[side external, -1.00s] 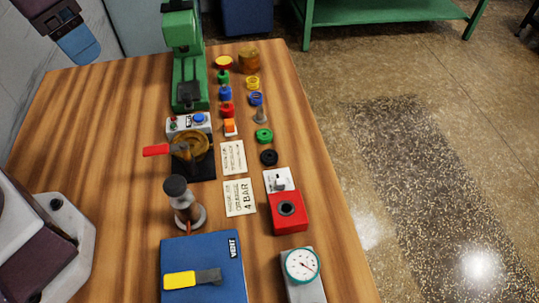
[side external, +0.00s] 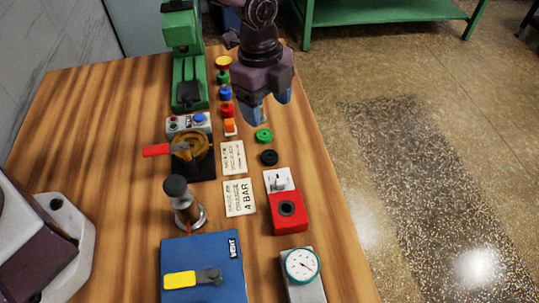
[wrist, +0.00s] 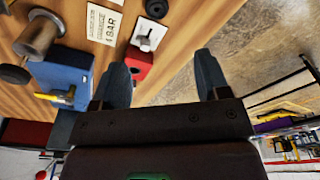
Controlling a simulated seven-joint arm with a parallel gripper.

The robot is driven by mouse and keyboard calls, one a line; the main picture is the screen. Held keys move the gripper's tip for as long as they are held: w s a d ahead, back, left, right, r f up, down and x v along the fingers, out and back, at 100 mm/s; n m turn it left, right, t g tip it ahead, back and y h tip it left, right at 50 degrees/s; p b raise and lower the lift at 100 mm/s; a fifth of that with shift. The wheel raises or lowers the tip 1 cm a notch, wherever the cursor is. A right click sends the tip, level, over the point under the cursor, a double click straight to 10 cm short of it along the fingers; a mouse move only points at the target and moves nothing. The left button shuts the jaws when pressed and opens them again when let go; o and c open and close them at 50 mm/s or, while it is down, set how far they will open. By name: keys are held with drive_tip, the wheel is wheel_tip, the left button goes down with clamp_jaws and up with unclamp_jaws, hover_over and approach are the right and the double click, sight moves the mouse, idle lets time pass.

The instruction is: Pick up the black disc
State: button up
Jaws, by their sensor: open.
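A red box (side external: 288,212) with a white switch stands in front of the disc. Paper labels (side external: 233,157) lie to its left. The table's right edge is close.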

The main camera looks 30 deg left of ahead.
hover_over(269, 155)
drive_tip(key=f, duration=0.7)
drive_tip(key=shift+w+f, duration=0.1)
drive_tip(key=shift+w, duration=0.1)
drive_tip(key=shift+s+f, duration=0.15)
drive_tip(key=shift+f, duration=2.75)
drive_tip(key=c, duration=1)
